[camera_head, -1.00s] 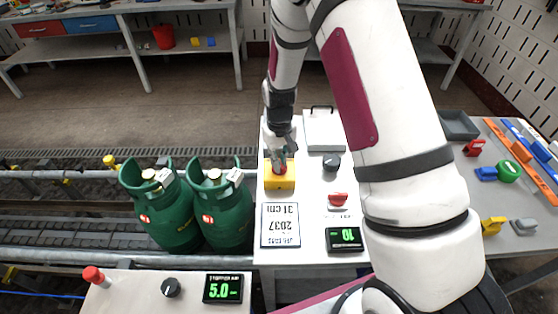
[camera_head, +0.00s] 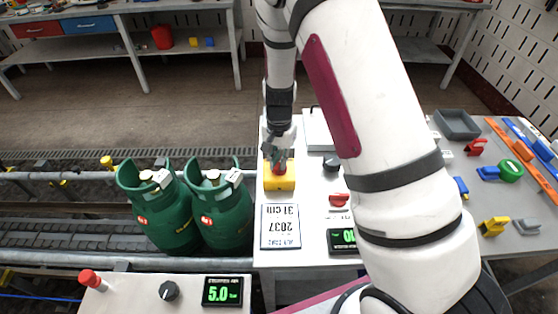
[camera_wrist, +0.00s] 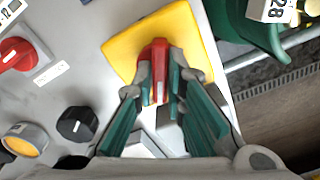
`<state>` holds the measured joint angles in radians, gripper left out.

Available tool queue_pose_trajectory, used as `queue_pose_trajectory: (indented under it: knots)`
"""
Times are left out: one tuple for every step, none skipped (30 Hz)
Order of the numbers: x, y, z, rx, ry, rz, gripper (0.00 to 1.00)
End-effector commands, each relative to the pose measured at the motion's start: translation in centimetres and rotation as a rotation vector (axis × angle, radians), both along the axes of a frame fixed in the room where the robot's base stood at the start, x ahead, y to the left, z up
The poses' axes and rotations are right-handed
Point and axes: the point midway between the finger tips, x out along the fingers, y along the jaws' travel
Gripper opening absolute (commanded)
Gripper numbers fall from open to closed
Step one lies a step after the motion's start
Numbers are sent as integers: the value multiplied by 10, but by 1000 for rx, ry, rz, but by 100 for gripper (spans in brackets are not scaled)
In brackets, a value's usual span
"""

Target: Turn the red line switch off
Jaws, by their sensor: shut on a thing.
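The red switch handle (camera_wrist: 158,60) stands on a yellow base plate (camera_wrist: 122,45) in the wrist view. In the head view the yellow base (camera_head: 280,181) sits on the white table, and the handle is mostly hidden by the gripper. My gripper (camera_wrist: 160,88) has its two green-padded fingers on either side of the red handle and is shut on it. In the head view my gripper (camera_head: 278,162) reaches down onto the switch from above.
Two green gas cylinders (camera_head: 222,212) stand on the conveyor left of the switch. A black knob (camera_head: 331,162), a red knob (camera_head: 339,200), a label card (camera_head: 281,226) and a display (camera_head: 342,239) are close by. A grey tray (camera_head: 457,124) is at right.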

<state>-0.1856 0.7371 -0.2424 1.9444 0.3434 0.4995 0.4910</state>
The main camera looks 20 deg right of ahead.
Motion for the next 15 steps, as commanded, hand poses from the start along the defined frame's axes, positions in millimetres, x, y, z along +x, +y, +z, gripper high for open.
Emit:
queue_pose_trajectory:
  knots:
    - [0,0,0,-1,1,-38,0]
    - [0,0,0,0,0,-60,0]
    - [0,1,0,0,0,-90,0]
    - [0,1,0,-1,1,-112,0]
    - [0,0,0,-1,1,-131,0]
    - [0,0,0,-1,1,-158,0]
    - [0,0,0,-1,1,-176,0]
    - [0,0,0,0,1,-194,0]
    - [0,0,0,0,1,-213,0]
    - [0,0,0,0,1,-228,0]
    - [0,0,0,0,1,-241,0]
    - [0,0,0,0,1,-256,0]
    - [0,0,0,0,1,-267,0]
    - [0,0,0,0,1,-277,0]
    - [0,0,0,0,1,-288,0]
